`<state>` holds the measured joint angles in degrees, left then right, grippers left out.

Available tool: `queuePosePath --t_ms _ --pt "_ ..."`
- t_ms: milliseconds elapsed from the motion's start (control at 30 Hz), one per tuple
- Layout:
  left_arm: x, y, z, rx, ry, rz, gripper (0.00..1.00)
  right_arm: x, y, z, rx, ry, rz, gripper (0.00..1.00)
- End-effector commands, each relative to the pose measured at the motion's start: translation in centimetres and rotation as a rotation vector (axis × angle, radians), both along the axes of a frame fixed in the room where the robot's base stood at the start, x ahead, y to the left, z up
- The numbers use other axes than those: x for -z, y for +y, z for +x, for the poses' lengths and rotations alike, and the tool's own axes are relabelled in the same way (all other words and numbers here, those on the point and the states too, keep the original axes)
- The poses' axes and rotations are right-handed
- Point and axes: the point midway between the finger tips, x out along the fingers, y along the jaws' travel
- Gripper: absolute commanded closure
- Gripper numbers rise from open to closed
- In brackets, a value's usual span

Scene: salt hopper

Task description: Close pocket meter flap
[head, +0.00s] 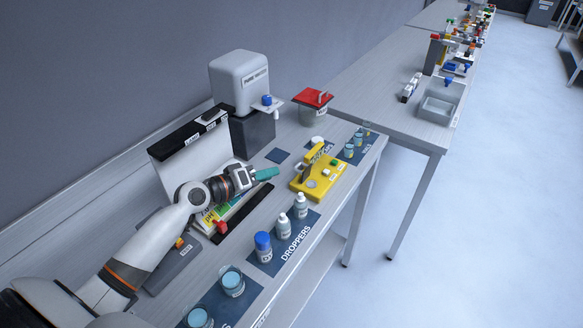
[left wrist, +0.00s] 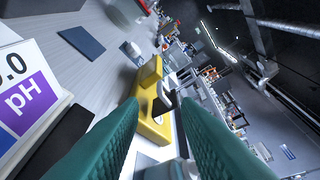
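The yellow pocket meter (head: 318,187) lies on the near table, right of the middle, with buttons on its top face. Its yellow flap (head: 312,160) stands raised at the back left side of the body. In the left wrist view the yellow meter (left wrist: 152,128) shows ahead, beyond and between my fingertips. My left gripper (head: 266,173), with teal fingers, is just left of the meter, pointing at it and apart from it. Its fingers (left wrist: 160,104) are spread with nothing between them. My right gripper is in neither view.
Dropper bottles (head: 283,227) and a blue-capped bottle (head: 263,246) stand along the front edge. A red-lidded container (head: 313,108) and white dispenser (head: 239,80) stand behind. A pH card (left wrist: 28,92) is beside my gripper. Small teal cups (head: 349,150) stand right of the meter.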

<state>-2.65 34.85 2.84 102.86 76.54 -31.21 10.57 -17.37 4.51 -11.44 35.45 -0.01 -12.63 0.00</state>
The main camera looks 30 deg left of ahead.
Motion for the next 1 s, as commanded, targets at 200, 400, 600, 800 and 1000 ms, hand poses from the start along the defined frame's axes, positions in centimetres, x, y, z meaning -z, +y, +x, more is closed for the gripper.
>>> queuePosePath --t_ms 200,400,600,800,1000 --pt "1.1 -2.0 4.1 0.000 -0.003 -0.002 0.70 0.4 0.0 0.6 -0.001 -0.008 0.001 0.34" --pt "2.0 -3.2 6.8 0.000 -0.001 -0.001 0.70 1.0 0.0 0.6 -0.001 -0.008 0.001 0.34" --pt "2.2 -3.8 7.9 0.000 0.000 0.001 0.70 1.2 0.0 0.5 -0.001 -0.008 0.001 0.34" --pt "2.2 -3.8 7.9 0.000 0.001 0.001 0.70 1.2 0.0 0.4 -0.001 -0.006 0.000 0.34" --pt "2.2 -3.8 7.9 0.000 0.000 0.001 0.91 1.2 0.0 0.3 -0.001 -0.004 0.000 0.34"
